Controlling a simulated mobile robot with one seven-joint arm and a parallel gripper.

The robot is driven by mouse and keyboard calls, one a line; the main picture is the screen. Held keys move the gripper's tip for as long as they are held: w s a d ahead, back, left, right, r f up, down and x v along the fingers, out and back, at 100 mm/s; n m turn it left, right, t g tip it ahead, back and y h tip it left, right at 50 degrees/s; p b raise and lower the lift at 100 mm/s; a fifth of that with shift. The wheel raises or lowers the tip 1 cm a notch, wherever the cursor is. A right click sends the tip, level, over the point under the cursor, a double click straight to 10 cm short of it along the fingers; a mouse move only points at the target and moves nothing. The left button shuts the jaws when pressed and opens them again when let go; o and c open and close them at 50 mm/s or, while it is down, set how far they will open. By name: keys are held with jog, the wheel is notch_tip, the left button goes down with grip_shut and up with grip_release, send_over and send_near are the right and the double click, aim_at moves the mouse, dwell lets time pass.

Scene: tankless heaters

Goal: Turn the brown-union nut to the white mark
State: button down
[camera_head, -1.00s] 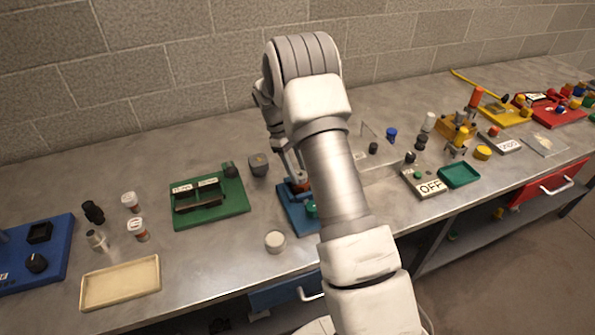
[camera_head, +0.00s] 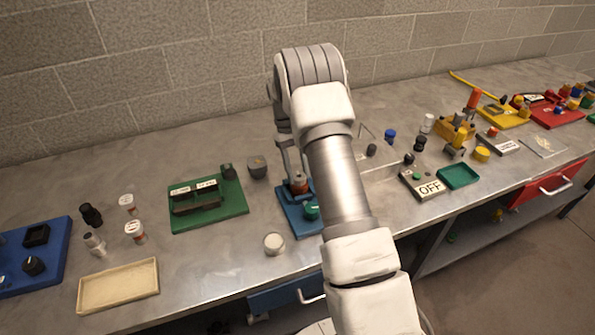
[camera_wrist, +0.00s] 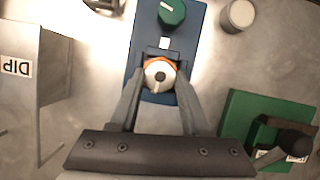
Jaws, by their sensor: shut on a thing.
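The brown-union nut (camera_wrist: 160,78) sits on a blue board (camera_wrist: 203,25), with an orange-brown rim and a grey top with a dark centre and a pale pointer line. In the head view the nut (camera_head: 299,186) shows reddish-brown below my gripper (camera_head: 298,179). In the wrist view my gripper (camera_wrist: 160,80) has one finger on each side of the nut and is shut on it. A small white mark (camera_wrist: 165,43) is on the board, between the nut and a green knob (camera_wrist: 172,11). The pale line points toward my palm, away from this mark.
A green board (camera_head: 225,210) with a dark rack stands left of the blue board. A white round piece (camera_head: 274,243) lies near the front edge. A clear stand and an OFF box (camera_head: 428,188) are to the right. A grey DIP box (camera_wrist: 22,70) shows in the wrist view.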

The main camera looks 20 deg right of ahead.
jog(key=shift+c, duration=1.8)
grip_release()
jog(key=shift+r, duration=0.15)
jog(key=p+v, duration=0.1)
jog(key=v, duration=1.6)
jog(key=shift+w+a, duration=0.1)
